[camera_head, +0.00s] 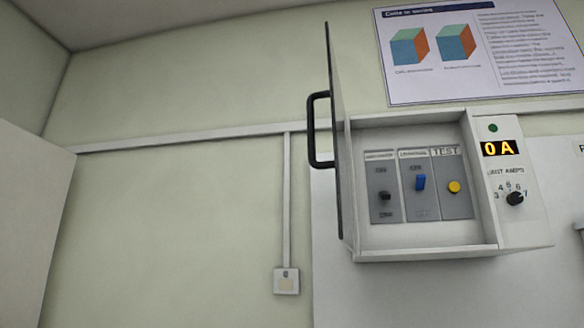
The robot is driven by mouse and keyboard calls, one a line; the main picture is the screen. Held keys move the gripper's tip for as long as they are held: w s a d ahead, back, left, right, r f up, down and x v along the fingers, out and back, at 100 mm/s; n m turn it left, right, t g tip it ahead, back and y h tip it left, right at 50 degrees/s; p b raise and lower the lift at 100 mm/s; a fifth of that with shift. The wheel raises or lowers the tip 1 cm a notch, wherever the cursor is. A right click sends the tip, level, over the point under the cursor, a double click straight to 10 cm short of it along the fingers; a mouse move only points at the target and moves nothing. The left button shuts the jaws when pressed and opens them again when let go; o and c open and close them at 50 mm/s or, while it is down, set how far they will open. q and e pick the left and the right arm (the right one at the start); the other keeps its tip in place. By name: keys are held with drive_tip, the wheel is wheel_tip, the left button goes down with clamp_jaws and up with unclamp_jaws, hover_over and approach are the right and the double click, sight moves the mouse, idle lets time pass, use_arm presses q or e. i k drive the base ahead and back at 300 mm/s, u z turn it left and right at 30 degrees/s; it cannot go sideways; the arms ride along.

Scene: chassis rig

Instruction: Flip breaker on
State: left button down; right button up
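The breaker box (425,247) is mounted on the wall at the right of the head view. Its door (335,130) with a black handle (317,130) stands open, swung out at the left side. Inside are three grey panels. The left panel has a black switch (384,196), which looks low on its panel. The middle panel has a blue switch (420,182), which looks high on its panel. The right panel, labelled TEST, has a yellow round button (454,187). Labels on the left and middle panels are too blurred to read surely. Neither gripper is in view.
Beside the box is a unit with a display (500,148) reading 0 A and a black dial (515,198). A poster (480,50) hangs above. A small wall socket box (286,281) is at lower left.

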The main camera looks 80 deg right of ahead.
sight(384, 195)
drive_tip(key=i, duration=0.8)
drive_tip(key=z, duration=3.4)
